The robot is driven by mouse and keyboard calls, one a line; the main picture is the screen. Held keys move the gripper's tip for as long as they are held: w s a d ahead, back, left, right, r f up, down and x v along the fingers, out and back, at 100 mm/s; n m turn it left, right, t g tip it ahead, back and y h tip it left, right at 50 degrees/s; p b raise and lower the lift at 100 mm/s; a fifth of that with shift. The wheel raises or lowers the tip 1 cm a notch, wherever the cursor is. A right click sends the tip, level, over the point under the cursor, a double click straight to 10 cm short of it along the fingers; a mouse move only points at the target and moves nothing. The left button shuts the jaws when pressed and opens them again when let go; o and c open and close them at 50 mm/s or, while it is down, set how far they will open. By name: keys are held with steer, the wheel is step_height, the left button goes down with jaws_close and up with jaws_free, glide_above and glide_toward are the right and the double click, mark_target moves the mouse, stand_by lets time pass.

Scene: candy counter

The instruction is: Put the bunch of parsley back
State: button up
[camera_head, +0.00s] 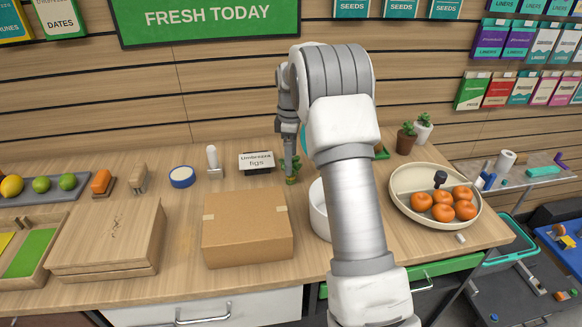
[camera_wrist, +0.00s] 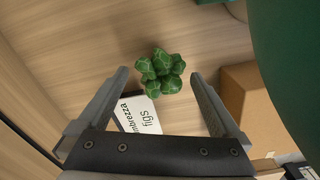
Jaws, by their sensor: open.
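The bunch of parsley (camera_head: 294,163) is a small dark-green leafy clump on the wooden counter, behind the cardboard box and right of the figs sign. In the wrist view the parsley (camera_wrist: 161,73) shows from above, near the middle between the fingertips. My gripper (camera_head: 289,172) points down at the parsley. Its fingers (camera_wrist: 159,78) are open and spread to either side of the clump, with nothing gripped. My arm hides part of the counter behind and to the right of the parsley.
The figs sign (camera_head: 256,162) stands close to the left of the parsley. A cardboard box (camera_head: 247,238) is in front, and a white round container (camera_head: 318,212) is partly behind my arm. A fruit tray (camera_head: 407,207) and potted plants (camera_head: 406,139) stand to the right.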

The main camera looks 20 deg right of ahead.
step_height(320, 180, up, 7)
steer(key=shift+f+p, duration=0.1)
steer(key=shift+p, duration=0.3)
